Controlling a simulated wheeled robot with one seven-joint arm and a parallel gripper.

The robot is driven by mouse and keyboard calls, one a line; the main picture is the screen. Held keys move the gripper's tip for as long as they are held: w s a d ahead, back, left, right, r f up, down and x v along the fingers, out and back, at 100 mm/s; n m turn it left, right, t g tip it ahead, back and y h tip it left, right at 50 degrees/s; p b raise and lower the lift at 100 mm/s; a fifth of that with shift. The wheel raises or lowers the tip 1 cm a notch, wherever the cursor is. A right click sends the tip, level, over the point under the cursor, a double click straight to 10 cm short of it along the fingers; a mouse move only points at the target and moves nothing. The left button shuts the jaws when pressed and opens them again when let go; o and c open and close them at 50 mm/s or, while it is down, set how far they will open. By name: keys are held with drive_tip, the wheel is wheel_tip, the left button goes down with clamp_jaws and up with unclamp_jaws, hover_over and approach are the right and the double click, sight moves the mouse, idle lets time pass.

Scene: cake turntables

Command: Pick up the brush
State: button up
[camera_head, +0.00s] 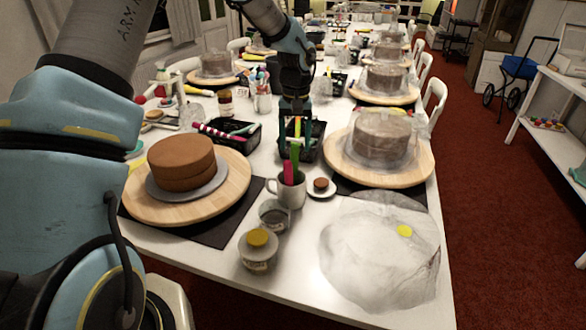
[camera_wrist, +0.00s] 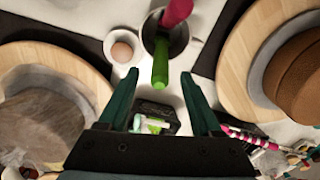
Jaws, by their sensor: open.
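A grey mug (camera_head: 287,193) stands on the table near its front. It holds a pink handle (camera_head: 288,172) and a taller green handle (camera_head: 295,157), both upright. The ends that sit in the mug are hidden, so I cannot tell which is the brush. In the wrist view the green handle (camera_wrist: 161,66) points into the space between my fingertips and the pink handle (camera_wrist: 177,11) is farther up. My gripper (camera_wrist: 158,76) is open and holds nothing. In the head view my gripper (camera_head: 294,112) hangs just behind the mug, over a black basket (camera_head: 312,146).
A brown cake (camera_head: 181,160) on a wooden turntable stands left, a covered cake (camera_head: 378,135) on another turntable right. Glass jars (camera_head: 257,250) and crumpled clear plastic (camera_head: 375,255) lie in front. A second basket (camera_head: 232,141) holds tools.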

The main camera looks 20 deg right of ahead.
sight(294, 157)
drive_tip(key=shift+a+f+p, duration=0.1)
drive_tip(key=shift+f+p, duration=1)
drive_tip(key=shift+f, duration=1.5)
clamp_jaws()
